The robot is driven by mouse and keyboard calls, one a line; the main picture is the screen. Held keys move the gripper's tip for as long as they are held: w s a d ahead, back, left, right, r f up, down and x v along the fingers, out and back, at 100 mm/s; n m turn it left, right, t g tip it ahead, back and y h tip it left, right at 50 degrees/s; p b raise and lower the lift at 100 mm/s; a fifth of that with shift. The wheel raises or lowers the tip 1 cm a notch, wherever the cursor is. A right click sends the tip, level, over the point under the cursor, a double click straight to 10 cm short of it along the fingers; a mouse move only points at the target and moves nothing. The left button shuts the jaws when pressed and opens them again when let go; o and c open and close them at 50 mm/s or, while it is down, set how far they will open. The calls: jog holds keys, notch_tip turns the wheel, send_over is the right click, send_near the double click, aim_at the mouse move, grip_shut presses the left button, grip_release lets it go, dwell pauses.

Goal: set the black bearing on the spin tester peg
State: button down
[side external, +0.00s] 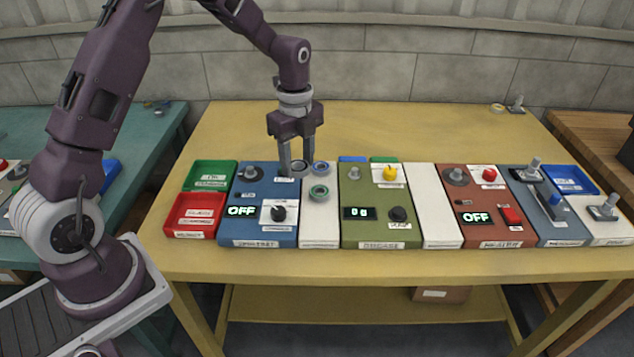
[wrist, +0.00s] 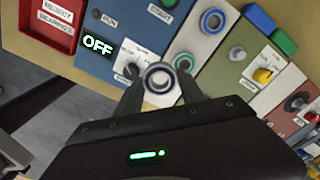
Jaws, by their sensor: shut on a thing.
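My gripper (side external: 298,166) is shut on the black bearing (wrist: 160,78), a dark ring with a pale centre between the fingertips in the wrist view. In the side view it is partly hidden by the fingers, near the back of the white strip beside the blue station. The blue station (side external: 233,232) at the left appears to be the spin tester; its front label is too small to read surely. Its peg (side external: 250,173) stands on a dark round base at the back left, left of my gripper, with nothing visible on it. Its display reads OFF.
A blue ring (side external: 320,168) and a green ring (side external: 319,192) lie on the white strip right beside my gripper. A green tray (side external: 208,164) and a red tray (side external: 184,234) are left of the station. The olive station (side external: 380,232) is to the right.

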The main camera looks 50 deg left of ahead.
aim_at(250, 168)
jog(key=a+n, duration=0.1)
jog(key=a, duration=0.4)
jog(key=s+a, duration=0.1)
jog(key=a, duration=0.5)
jog(key=s+a+n, duration=0.1)
jog(key=a, duration=0.4)
jog(key=shift+s+a+f+n, duration=0.15)
jog(key=shift+a+f+n, duration=0.15)
jog(key=shift+a+f, duration=0.1)
jog(key=shift+s+a+f, duration=0.1)
jog(key=shift+a, duration=0.1)
jog(key=shift+f, duration=4)
jog(key=c, duration=0.6)
grip_release()
jog(key=shift+c, duration=0.2)
notch_tip(250, 168, up, 7)
jog(key=shift+r, duration=0.1)
